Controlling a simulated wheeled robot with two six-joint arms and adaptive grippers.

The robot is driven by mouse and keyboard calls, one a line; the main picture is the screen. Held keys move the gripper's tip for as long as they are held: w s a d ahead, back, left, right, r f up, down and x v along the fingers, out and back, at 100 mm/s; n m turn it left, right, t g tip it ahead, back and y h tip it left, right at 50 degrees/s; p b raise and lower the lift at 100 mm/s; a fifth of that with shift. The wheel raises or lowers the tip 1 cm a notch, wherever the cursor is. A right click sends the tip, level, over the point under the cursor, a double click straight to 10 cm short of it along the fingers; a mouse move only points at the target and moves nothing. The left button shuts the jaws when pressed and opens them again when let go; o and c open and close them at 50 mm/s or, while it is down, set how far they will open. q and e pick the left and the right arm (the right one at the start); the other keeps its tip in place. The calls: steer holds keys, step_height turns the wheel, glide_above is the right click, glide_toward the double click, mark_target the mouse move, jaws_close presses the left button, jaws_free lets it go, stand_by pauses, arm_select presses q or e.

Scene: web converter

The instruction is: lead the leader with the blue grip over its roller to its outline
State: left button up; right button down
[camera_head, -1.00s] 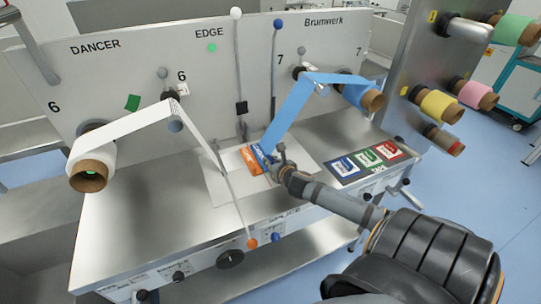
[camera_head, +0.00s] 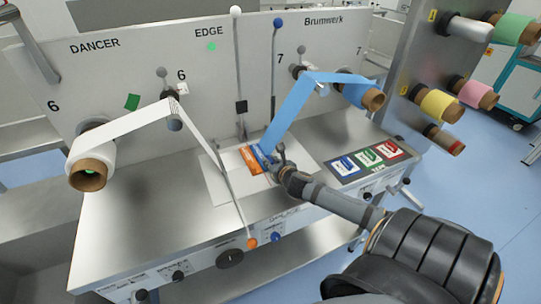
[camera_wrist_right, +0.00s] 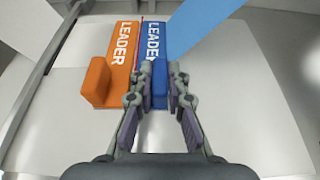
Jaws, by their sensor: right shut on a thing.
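The blue leader (camera_head: 261,157), with a blue grip (camera_wrist_right: 159,82), lies on the white plate (camera_head: 222,187) at the end of the blue web (camera_head: 290,112). My right gripper (camera_head: 279,160) is shut on the blue grip, with a finger on each side in the right wrist view (camera_wrist_right: 157,95). The orange leader (camera_wrist_right: 117,70) lies just left of the blue one. I cannot make out an outline clearly; a thin red line runs between the leaders. My left gripper is not in view.
A white web (camera_head: 150,118) runs from the white roll (camera_head: 92,160) over another roller down toward the plate. A long rod with an orange knob (camera_head: 252,243) crosses in front of the plate. Three coloured packs (camera_head: 368,159) lie at the right. The left tabletop is clear.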

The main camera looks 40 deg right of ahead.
steer(key=c, duration=1.3)
jaws_free()
steer(key=shift+o, duration=0.2)
